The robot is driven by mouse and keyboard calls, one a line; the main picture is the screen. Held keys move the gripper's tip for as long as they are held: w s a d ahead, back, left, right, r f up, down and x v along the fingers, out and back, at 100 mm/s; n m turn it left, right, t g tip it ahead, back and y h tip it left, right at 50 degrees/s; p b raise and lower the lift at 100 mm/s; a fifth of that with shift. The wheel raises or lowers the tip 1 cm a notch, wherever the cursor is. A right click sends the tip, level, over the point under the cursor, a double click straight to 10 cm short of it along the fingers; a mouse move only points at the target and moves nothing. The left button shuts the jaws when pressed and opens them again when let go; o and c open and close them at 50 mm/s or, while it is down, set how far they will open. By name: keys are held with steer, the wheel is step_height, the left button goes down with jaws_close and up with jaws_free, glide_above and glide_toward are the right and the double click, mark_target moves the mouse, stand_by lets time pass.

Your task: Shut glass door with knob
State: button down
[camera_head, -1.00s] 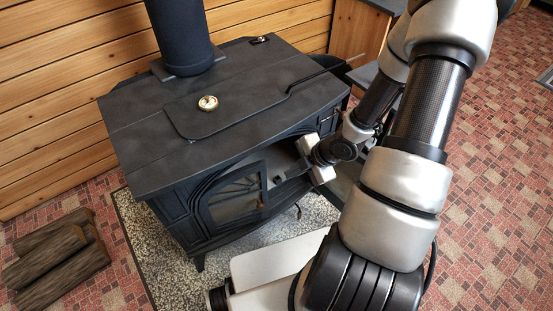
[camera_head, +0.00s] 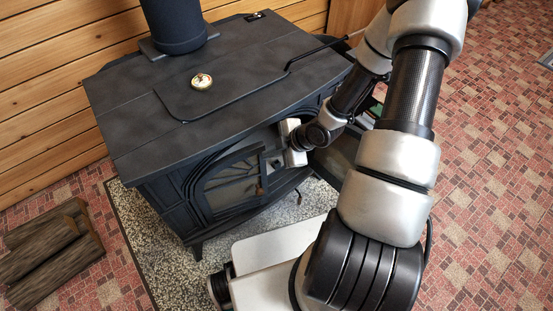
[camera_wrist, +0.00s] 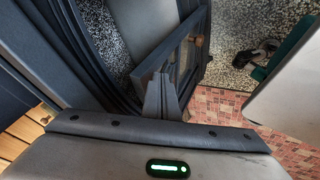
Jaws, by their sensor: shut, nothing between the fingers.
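The black stove (camera_head: 140,140) has a glass door (camera_head: 232,185) with a dark arched frame at its front left. This door stands ajar. A small brownish knob (camera_head: 258,188) sits near its free edge; in the wrist view the knob (camera_wrist: 198,41) is on the far side of the door frame (camera_wrist: 180,48). My gripper (camera_head: 274,163) is shut and empty, reaching into the stove's front opening from the right. In the wrist view my fingertips (camera_wrist: 162,82) are close against the door's edge; I cannot tell whether they touch.
A second dark door panel (camera_head: 338,165) stands open at the stove's right, behind my arm. Split logs (camera_head: 50,250) lie on the red patterned floor at left. A speckled hearth pad (camera_head: 150,255) lies under the stove. Red floor at right (camera_head: 490,180) is clear.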

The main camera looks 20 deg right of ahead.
steer(key=shift+w, duration=0.45)
steer(key=w+p, duration=0.1)
steer(key=w, duration=0.2)
steer(key=shift+w+a, duration=0.15)
steer(key=shift+w, duration=0.25)
steer(key=shift+s, duration=0.1)
